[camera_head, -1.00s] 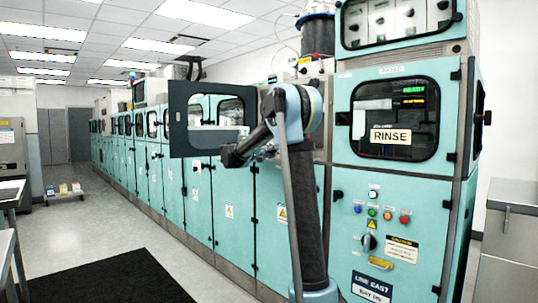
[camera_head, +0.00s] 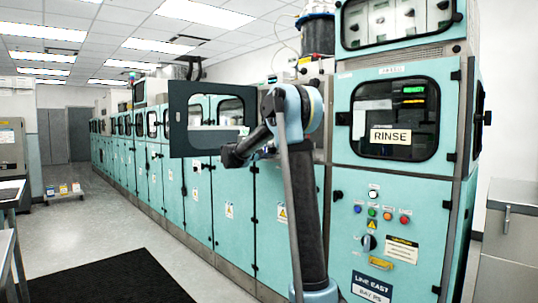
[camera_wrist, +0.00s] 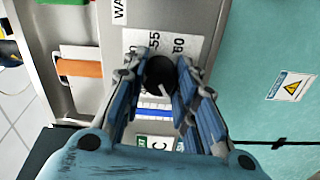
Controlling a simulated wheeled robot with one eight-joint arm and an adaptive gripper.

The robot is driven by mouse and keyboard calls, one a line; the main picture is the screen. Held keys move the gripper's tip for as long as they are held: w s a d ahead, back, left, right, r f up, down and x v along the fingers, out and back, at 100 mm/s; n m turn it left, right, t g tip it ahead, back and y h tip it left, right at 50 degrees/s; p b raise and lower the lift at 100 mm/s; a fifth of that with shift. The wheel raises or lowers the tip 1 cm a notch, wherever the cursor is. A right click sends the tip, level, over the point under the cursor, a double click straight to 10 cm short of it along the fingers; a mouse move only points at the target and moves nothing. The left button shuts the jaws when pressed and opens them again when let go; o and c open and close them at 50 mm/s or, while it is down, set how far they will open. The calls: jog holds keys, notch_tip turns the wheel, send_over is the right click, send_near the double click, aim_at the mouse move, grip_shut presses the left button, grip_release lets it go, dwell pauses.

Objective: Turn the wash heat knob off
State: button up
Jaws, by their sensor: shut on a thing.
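The wash heat knob (camera_wrist: 160,74) is a round black knob with a pale pointer line, in the wrist view, set on a white scale plate (camera_wrist: 135,40) with the marks 55 and 60 showing. My gripper (camera_wrist: 160,78) is shut on the knob, with one finger on each side of it. The pointer line slants toward the lower right of the picture. Part of the scale is hidden behind the fingers. In the head view my arm hides the knob and the fingertips.
An open dark-framed door (camera_head: 212,118) stands beside my arm. The teal rinse cabinet (camera_head: 395,180) with buttons is to the right. An orange block (camera_wrist: 80,69) lies left of the knob in the wrist view.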

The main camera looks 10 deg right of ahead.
jog(key=shift+f, duration=0.1)
jog(key=o, duration=1.1)
jog(key=shift+w, duration=0.1)
jog(key=v, duration=1.2)
jog(key=shift+f, duration=0.1)
